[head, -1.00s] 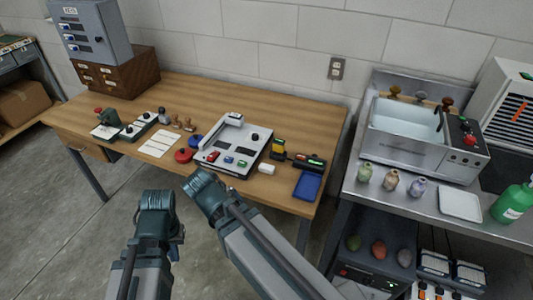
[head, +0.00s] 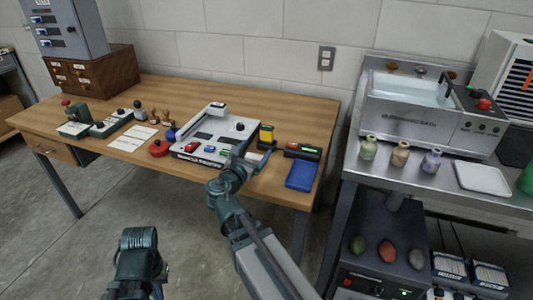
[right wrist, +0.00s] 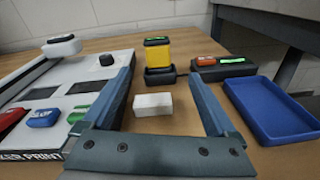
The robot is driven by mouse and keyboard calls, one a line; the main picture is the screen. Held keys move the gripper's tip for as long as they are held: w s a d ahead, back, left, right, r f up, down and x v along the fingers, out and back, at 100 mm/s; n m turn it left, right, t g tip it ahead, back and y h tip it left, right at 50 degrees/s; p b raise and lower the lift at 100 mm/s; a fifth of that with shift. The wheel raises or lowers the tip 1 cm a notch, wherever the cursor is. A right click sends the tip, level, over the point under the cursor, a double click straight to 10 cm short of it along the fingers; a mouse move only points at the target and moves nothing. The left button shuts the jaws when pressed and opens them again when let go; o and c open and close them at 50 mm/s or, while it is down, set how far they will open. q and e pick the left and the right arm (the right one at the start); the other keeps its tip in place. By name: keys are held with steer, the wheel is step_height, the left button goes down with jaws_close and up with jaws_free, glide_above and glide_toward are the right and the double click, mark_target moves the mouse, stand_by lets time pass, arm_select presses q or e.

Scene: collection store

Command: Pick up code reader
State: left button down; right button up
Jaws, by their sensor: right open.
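The code reader appears to be the yellow handheld device with a black top (head: 266,134), upright in a black stand on the wooden table. It also shows in the right wrist view (right wrist: 158,52), ahead and between the fingers. My right gripper (head: 248,155) is open and empty, low over the table in front of the reader and apart from it. In the right wrist view, a small white block (right wrist: 153,104) lies between the open fingers, closer than the reader. My left arm shows at the bottom of the head view, but its fingers do not.
A grey-white panel (head: 215,125) with coloured pieces stands close left of the right gripper. A black device with a green display (head: 303,151) and a blue tray (head: 301,175) lie to the right. A sink unit (head: 425,115) stands further right.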

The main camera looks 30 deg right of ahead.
mark_target(266, 133)
steer(key=shift+w+d+f+n+t+b, duration=0.1)
steer(key=shift+w+d+n+t+b, duration=0.15)
steer(key=shift+n, duration=0.3)
steer(key=shift+w+d+f+n+t+b, duration=0.1)
steer(key=shift+n+t+b, duration=0.1)
steer(key=shift+n, duration=0.35)
steer(key=shift+w+d+r+h, duration=0.1)
steer(key=shift+r+h, duration=0.15)
steer(key=shift+h, duration=0.05)
arm_select(q)
steer(key=shift+f, duration=0.95)
arm_select(e)
steer(key=x, duration=0.8)
steer(key=shift+w+d, duration=0.15)
steer(key=shift+w, duration=0.05)
steer(key=x, duration=0.5)
steer(key=shift+w+f, duration=0.15)
steer(key=shift+f, duration=0.1)
arm_select(q)
steer(key=shift+f, duration=0.25)
arm_select(e)
steer(key=c, duration=1.4)
arm_select(q)
steer(key=shift+r, duration=0.1)
arm_select(e)
steer(key=shift+r, duration=0.1)
steer(key=shift+c, duration=0.2)
